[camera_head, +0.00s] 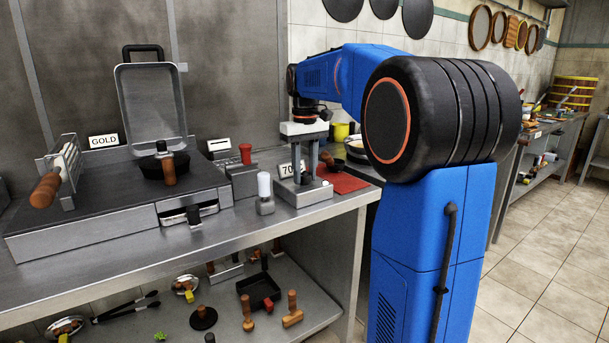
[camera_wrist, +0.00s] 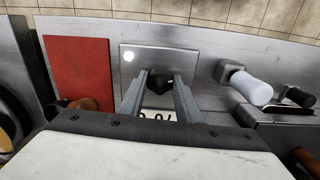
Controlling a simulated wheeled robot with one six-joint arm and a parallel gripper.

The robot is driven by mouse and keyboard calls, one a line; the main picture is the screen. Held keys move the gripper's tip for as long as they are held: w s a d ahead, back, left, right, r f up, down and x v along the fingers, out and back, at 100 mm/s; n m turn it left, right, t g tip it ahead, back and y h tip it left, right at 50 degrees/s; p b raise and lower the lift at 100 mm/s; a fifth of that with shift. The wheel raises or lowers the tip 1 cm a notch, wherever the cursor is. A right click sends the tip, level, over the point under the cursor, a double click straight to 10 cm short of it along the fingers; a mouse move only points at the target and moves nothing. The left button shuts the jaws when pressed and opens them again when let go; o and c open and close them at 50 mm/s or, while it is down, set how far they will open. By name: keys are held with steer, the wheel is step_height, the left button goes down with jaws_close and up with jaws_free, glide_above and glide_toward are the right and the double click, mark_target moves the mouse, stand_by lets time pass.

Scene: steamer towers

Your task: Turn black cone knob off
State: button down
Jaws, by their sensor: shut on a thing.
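The black cone knob (camera_wrist: 160,82) sits on a square metal plate (camera_wrist: 188,60) in the wrist view. My gripper (camera_wrist: 158,90) has one finger on each side of the knob and is shut on it. In the head view my gripper (camera_head: 304,172) points straight down at the metal control box (camera_head: 305,194) near the bench's right end. The knob is mostly hidden there by the fingers. A small round white light (camera_wrist: 128,57) shows on the plate. A number label (camera_head: 287,170) stands beside my fingers, partly covered.
A white-capped lever (camera_head: 264,186) stands just left of the box. A red mat (camera_head: 346,183) lies to its right. A red-topped device (camera_head: 245,155) and a griddle with an open lid (camera_head: 150,100) stand further left. The steel bench's front edge (camera_head: 200,245) is close.

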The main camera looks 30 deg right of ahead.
steer(key=shift+f, duration=0.15)
steer(key=n, duration=0.6)
steer(key=shift+f+n, duration=0.1)
steer(key=shift+n, duration=0.3)
stand_by(0.4)
steer(key=c, duration=1.5)
jaws_free()
steer(key=shift+m, duration=0.4)
steer(key=m, duration=0.5)
